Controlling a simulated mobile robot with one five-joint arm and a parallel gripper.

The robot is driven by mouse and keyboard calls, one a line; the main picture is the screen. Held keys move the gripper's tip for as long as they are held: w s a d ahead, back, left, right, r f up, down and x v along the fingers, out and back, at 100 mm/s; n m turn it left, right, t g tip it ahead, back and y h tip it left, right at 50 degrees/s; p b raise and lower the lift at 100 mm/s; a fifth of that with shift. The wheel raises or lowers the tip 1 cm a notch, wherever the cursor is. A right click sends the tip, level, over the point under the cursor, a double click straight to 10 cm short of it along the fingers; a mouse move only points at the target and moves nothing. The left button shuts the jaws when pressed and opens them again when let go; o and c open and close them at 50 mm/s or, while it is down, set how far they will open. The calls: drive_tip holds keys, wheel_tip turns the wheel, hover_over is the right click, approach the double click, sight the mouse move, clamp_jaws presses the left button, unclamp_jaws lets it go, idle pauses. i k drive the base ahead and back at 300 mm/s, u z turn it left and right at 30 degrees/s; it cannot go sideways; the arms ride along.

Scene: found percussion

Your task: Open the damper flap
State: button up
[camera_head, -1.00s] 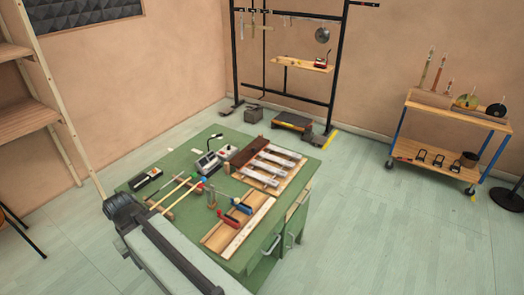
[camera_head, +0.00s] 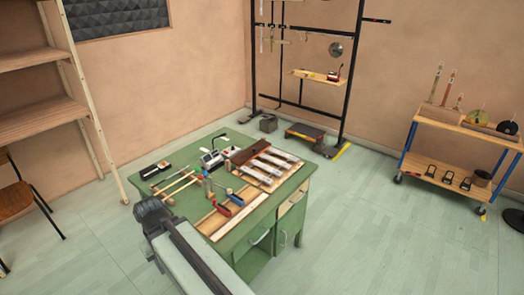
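A dark brown wooden strip (camera_head: 249,152) lies along the back left end of a board with several silver metal bars (camera_head: 265,171) on the green workbench (camera_head: 232,238). It may be the damper flap; it looks flat, and I cannot tell its hinge or whether it is closed. Part of my arm reaches in from the bottom edge at the bench's near left corner. No gripper fingers show, and nothing of mine visibly touches the brown strip.
The bench also holds sticks (camera_head: 178,184), red and blue clamps (camera_head: 228,204) and a small device (camera_head: 215,158). A black rack (camera_head: 345,85) stands behind, a trolley (camera_head: 455,127) at right, a chair (camera_head: 18,200) at left. Floor right of the bench is clear.

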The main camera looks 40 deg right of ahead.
sight(241, 159)
drive_tip(key=z, duration=0.2)
drive_tip(key=i, duration=1)
